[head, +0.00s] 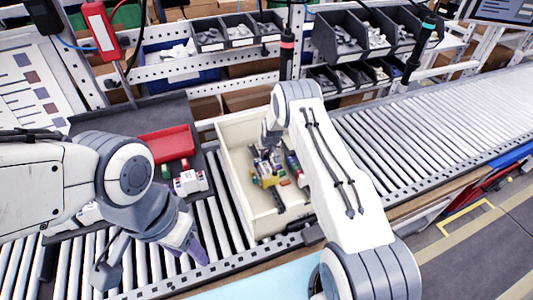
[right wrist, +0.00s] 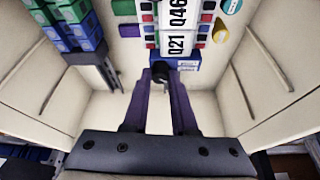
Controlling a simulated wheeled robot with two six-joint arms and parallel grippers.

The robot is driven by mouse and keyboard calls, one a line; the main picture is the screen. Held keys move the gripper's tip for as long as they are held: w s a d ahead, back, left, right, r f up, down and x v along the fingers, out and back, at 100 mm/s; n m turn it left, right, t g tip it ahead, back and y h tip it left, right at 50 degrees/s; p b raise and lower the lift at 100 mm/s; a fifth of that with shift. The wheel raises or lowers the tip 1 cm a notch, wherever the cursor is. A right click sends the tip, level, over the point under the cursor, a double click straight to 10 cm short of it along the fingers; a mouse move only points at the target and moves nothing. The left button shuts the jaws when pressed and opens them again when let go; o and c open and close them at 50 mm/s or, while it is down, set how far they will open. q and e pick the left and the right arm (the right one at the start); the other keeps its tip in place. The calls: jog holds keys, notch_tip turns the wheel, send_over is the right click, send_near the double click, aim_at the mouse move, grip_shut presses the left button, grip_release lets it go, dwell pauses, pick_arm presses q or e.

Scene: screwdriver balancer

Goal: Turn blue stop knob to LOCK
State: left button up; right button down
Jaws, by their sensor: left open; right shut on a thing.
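My right gripper (right wrist: 161,76) reaches down into a cream tote (head: 232,185), its purple fingers shut on a small dark round piece (right wrist: 160,72). That piece sits at the edge of a blue block (right wrist: 187,62) with a pale label, next to white modules marked Q21 and Q46 (right wrist: 178,28). In the head view my right arm covers the fingers of that gripper, and I cannot make out the knob or any LOCK mark. My left gripper (head: 199,252) is open and empty, over the rollers to the left of the tote.
A red bin (head: 167,145) and white modules (head: 190,182) are on a dark tray left of the tote. Blue and green modules (right wrist: 70,25) lie in the tote near the gripper. The roller conveyor (head: 430,125) is clear to the right.

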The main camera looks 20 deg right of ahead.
jog(key=shift+f+n+b, duration=0.2)
jog(key=shift+n+b, duration=0.4)
jog(key=shift+b, duration=0.55)
jog(key=shift+r+n+y+b, duration=0.15)
jog(key=shift+n+y+b, duration=0.15)
jog(key=shift+y, duration=0.1)
jog(key=shift+r, duration=0.1)
jog(key=c, duration=0.7)
grip_release()
